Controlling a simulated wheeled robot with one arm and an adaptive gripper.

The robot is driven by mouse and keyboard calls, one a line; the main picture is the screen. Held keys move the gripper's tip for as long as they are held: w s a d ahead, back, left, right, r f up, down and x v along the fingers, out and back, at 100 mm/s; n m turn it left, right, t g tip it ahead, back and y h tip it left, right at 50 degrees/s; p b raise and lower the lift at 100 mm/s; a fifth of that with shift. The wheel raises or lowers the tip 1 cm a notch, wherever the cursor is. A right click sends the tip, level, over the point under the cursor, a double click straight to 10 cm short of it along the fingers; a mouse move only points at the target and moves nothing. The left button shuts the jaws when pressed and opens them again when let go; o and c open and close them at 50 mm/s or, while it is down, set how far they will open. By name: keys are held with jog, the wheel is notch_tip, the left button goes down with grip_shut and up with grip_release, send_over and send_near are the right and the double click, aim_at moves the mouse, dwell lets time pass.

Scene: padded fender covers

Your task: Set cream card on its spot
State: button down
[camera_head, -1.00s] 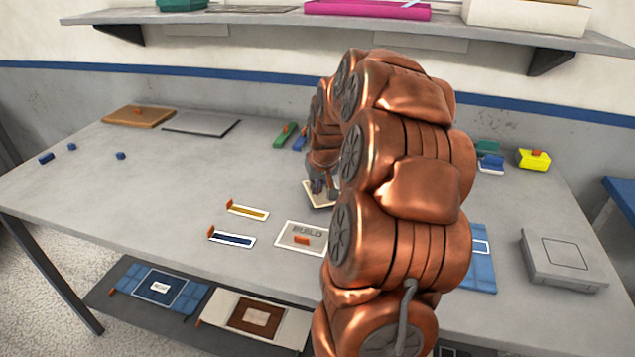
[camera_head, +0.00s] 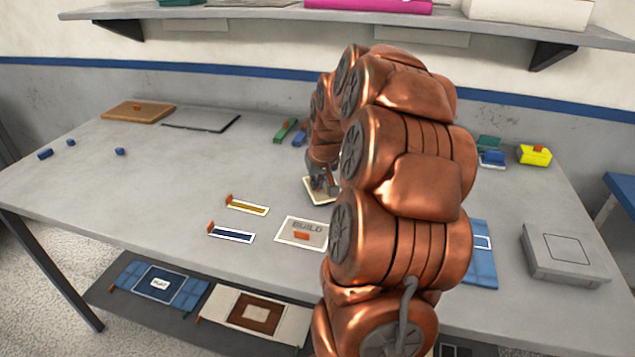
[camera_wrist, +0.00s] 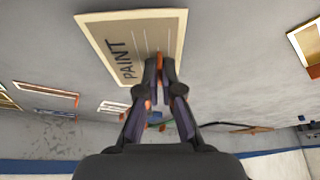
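A tan card with a cream border, taken as the cream card (camera_head: 321,196), shows beside my arm in the head view, at or just above the bench top. In the wrist view the card (camera_wrist: 105,26) is large, reads "PAINT" and has an orange tab near one edge. My gripper (camera_wrist: 159,63) has its fingertips closed together around that tab. In the head view the gripper (camera_head: 321,183) is partly hidden by my arm. A white-bordered patch reading "BUILD" (camera_head: 292,239), with an orange block on it, lies in front of the card.
Yellow (camera_head: 246,205) and blue (camera_head: 231,235) strips lie on the bench to the left. A cork board (camera_head: 139,111) and grey panel (camera_head: 203,118) lie at the back left. A grey box (camera_head: 561,252) and yellow block (camera_head: 534,155) are right. The left bench top is largely clear.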

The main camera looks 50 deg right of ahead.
jog(key=shift+f+b, duration=0.5)
jog(key=shift+f, duration=0.25)
dwell(0.8)
jog(key=c, duration=1.2)
grip_release()
jog(key=shift+c, duration=0.2)
jog(key=v, duration=1.2)
